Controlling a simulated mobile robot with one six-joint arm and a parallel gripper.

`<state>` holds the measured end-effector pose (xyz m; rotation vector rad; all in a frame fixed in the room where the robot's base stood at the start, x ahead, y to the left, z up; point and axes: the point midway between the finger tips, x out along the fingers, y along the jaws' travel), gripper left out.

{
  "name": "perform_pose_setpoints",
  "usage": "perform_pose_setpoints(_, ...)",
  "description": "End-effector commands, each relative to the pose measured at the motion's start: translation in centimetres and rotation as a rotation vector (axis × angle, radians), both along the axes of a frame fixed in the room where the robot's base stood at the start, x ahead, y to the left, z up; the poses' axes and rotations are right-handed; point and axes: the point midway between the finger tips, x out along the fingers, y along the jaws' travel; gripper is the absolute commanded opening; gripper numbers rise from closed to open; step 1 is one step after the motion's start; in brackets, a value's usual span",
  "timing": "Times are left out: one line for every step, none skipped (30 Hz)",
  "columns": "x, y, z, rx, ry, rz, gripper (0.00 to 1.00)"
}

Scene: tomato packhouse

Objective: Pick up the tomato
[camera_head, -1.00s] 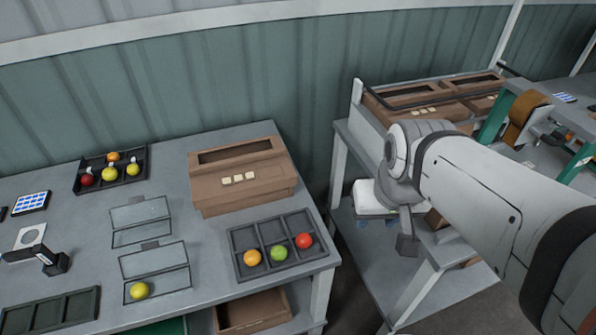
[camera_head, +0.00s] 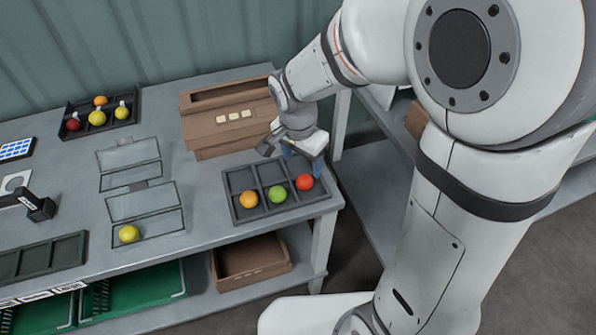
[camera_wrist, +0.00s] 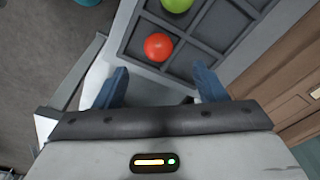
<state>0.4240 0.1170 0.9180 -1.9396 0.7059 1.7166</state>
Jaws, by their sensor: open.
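A dark tray (camera_head: 235,182) with compartments holds an orange tomato (camera_head: 249,199), a green tomato (camera_head: 278,194) and a red tomato (camera_head: 304,181) in its front row. My gripper (camera_head: 290,152) is above the tray's back right part, near the red tomato. In the wrist view, the blue fingers of my gripper (camera_wrist: 160,75) are apart with nothing between them. The red tomato (camera_wrist: 158,47) lies just beyond the fingertips, and part of the green tomato (camera_wrist: 177,4) shows at the top edge.
A brown box (camera_head: 210,133) stands behind the tray, close to my gripper. A yellow tomato (camera_head: 129,233) lies on a clear-panelled frame at left. A dark rack (camera_head: 128,130) with several fruits stands at the back left. An empty dark tray (camera_head: 40,257) lies front left.

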Motion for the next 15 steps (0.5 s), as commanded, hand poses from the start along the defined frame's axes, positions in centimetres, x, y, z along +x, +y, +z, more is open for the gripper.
perform_pose_setpoints(0.0, -0.1, -0.7, -0.001, 0.003, -0.001, 0.65)
perform_pose_setpoints(0.0, -0.1, -1.0, -0.002, 0.003, -0.001, 0.65)
perform_pose_setpoints(0.0, -0.2, -1.4, -0.001, 0.003, -0.001, 0.65)
perform_pose_setpoints(0.0, -0.2, -1.8, -0.001, 0.003, 0.000, 0.65)
perform_pose_setpoints(0.0, -0.2, -2.1, -0.001, 0.003, 0.000, 0.65)
perform_pose_setpoints(0.0, -0.3, -2.5, -0.001, 0.005, 0.000, 0.65)
perform_pose_setpoints(0.0, -0.3, -2.9, -0.001, 0.003, -0.001, 0.65)
perform_pose_setpoints(-0.1, -0.4, -3.3, 0.000, 0.004, -0.001, 0.65)
perform_pose_setpoints(-0.2, -0.4, -4.0, 0.000, 0.006, -0.001, 0.65)
perform_pose_setpoints(-0.2, -0.5, -4.5, -0.001, 0.006, -0.002, 0.65)
perform_pose_setpoints(-0.2, -0.5, -5.0, -0.001, 0.005, -0.001, 0.65)
perform_pose_setpoints(-0.1, -0.6, -5.6, -0.001, 0.005, -0.001, 0.65)
perform_pose_setpoints(-0.1, -0.6, -5.9, -0.002, 0.004, -0.001, 0.65)
perform_pose_setpoints(0.0, -0.7, -6.2, -0.001, 0.003, -0.001, 0.65)
perform_pose_setpoints(0.0, -0.7, -6.5, -0.001, 0.003, -0.001, 0.65)
